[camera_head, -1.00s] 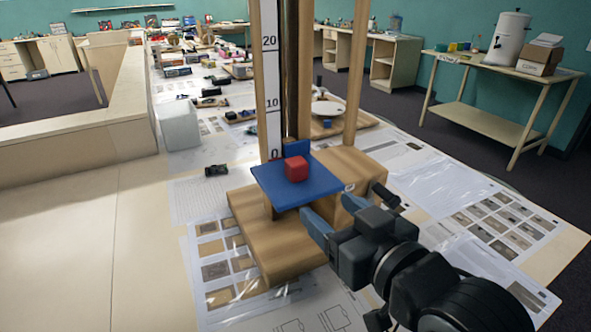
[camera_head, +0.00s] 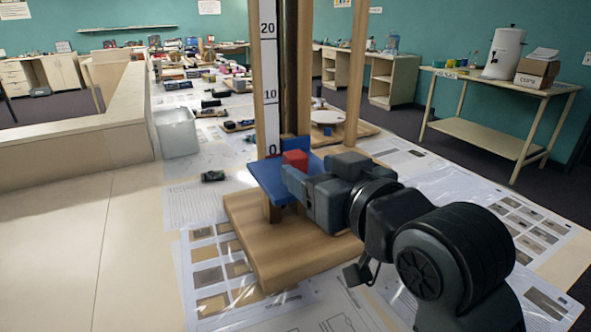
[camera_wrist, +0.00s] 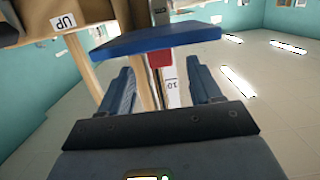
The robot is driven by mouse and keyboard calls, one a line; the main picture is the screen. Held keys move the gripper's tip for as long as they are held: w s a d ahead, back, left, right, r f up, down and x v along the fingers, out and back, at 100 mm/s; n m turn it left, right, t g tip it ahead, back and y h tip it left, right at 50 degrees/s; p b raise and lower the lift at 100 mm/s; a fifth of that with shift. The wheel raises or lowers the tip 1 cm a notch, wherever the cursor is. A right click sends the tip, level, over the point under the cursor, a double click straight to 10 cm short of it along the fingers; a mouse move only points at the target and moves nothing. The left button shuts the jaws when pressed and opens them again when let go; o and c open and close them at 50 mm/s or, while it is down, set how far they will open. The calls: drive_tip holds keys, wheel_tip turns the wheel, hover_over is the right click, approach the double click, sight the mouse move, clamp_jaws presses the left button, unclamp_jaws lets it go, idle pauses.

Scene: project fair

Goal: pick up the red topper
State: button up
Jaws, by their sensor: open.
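The red topper (camera_head: 295,158) is a small red block on the blue platform (camera_head: 266,182) of the wooden stand, in front of the scale strip. In the head view its lower part is hidden by my gripper (camera_head: 302,176), which is at platform height on its near right side. In the wrist view, which looks upside down, the red topper (camera_wrist: 160,59) shows against the blue platform (camera_wrist: 150,40), in the gap between the two fingers of my gripper (camera_wrist: 160,72). The fingers are open and apart from it, with nothing held.
The stand's wooden base (camera_head: 265,245) lies below my gripper, and its upright posts (camera_head: 304,75) rise behind the platform. A white plate (camera_head: 328,117) and a clear bin (camera_head: 177,133) stand farther back. Printed sheets cover the table around the base.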

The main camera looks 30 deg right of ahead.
sight(300, 164)
drive_tip(key=shift+w+f, duration=0.25)
drive_tip(key=shift+w, duration=0.9)
drive_tip(key=shift+w+f, duration=0.2)
drive_tip(key=shift+w, duration=0.95)
drive_tip(key=shift+c, duration=0.4)
drive_tip(key=c, duration=1)
drive_tip(key=shift+o, duration=0.2)
drive_tip(key=shift+r, duration=0.1)
